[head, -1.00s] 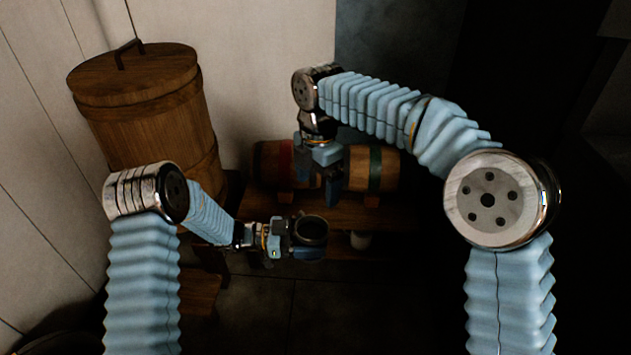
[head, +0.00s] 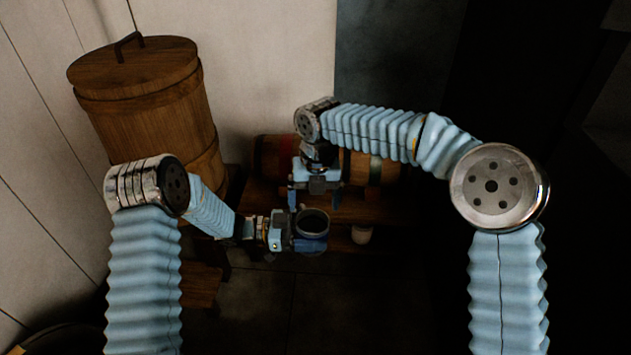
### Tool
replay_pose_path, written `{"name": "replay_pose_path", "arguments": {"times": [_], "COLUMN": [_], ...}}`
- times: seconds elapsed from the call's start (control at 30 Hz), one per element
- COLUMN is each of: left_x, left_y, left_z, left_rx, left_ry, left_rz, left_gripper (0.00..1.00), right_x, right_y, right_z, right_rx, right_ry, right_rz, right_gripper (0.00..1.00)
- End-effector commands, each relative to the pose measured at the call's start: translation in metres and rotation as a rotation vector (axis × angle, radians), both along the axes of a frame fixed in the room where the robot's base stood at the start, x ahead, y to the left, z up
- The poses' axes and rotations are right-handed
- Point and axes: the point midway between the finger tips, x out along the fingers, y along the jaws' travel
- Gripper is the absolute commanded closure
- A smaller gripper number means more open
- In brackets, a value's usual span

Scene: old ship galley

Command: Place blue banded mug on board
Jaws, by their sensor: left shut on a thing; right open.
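A mug (head: 312,243), dark inside with a bluish side, is held upright in my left gripper (head: 298,232), which is shut on it from the left. Whether its blue tone is a band is too dark to tell. My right gripper (head: 314,196) is open and points down just above and behind the mug, its fingers spread apart with nothing seen between them. I cannot make out a board.
Casks (head: 360,166) lie on a wooden stand (head: 370,208) behind the grippers, partly hidden by my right arm. A lidded wooden barrel (head: 150,115) stands at the left. Dark floor lies in front.

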Motion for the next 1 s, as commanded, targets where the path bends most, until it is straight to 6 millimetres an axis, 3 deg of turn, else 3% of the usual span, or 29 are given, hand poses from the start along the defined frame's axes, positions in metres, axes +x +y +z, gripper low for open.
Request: {"name": "replay_pose_path", "arguments": {"times": [0.2, 0.57, 0.87, 0.9, 1.0], "left_x": [0.0, 0.0, 0.0, 0.0, 0.0], "left_y": [0.0, 0.0, 0.0, 0.0, 0.0], "left_z": [0.0, 0.0, 0.0, 0.0, 0.0], "left_rx": [-0.001, -0.001, 0.0, 0.0, 0.0], "left_ry": [0.0, 0.0, 0.0, 0.0, 0.0], "left_rz": [0.0, 0.0, 0.0, 0.0, 0.0], "left_gripper": [0.57, 0.57, 0.57, 0.15, 0.0], "right_x": [0.0, 0.0, 0.0, 0.0, 0.0], "right_y": [0.001, 0.001, 0.001, 0.001, 0.001], "right_z": [-0.029, -0.035, -0.035, -0.035, -0.035], "right_rx": [-0.001, 0.0, -0.001, 0.0, 0.0], "right_ry": [0.001, 0.0, 0.0, -0.001, -0.001], "right_rz": [-0.001, -0.002, -0.002, -0.002, -0.002], "right_gripper": [0.08, 0.08, 0.51, 0.56, 0.56]}}
